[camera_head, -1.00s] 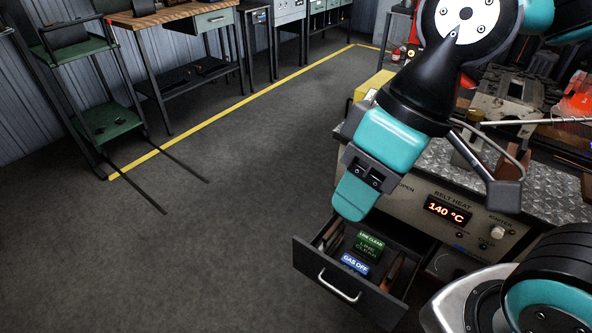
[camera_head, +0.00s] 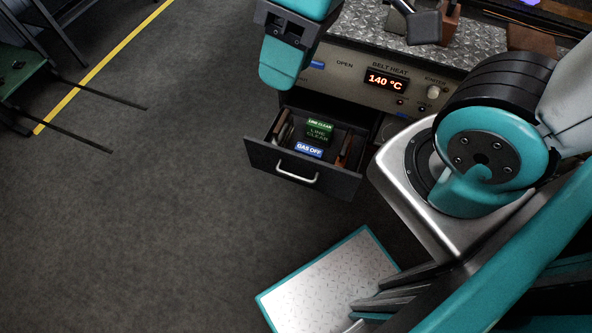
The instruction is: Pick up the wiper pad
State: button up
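I cannot make out a wiper pad for certain. An open dark drawer (camera_head: 262,158) with a pale handle juts from the front of the machine. In it lie a dark item with a green LINE CLEAR label (camera_head: 320,123), a blue GAS OFF label (camera_head: 309,149), and brown, narrow pieces (camera_head: 347,150) along the right side. Shadow hides part of the drawer floor. My teal and grey gripper (camera_head: 280,65) hangs at the top edge, above and left of the drawer in the picture, apart from it. One teal finger shows; its opening is hidden.
The machine front (camera_head: 345,68) with a 140 °C display stands behind the drawer. A metal plate top with dark and brown blocks (camera_head: 450,22) is above it. Dark bars (camera_head: 95,100) stick out from a green stand at left. The floor left of the drawer is clear.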

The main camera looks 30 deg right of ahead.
aim_at(284, 128)
jog(key=z, duration=0.1)
jog(key=k, duration=1.05)
jog(key=u, duration=0.7)
jog(key=i, duration=1.2)
jog(key=z, duration=0.7)
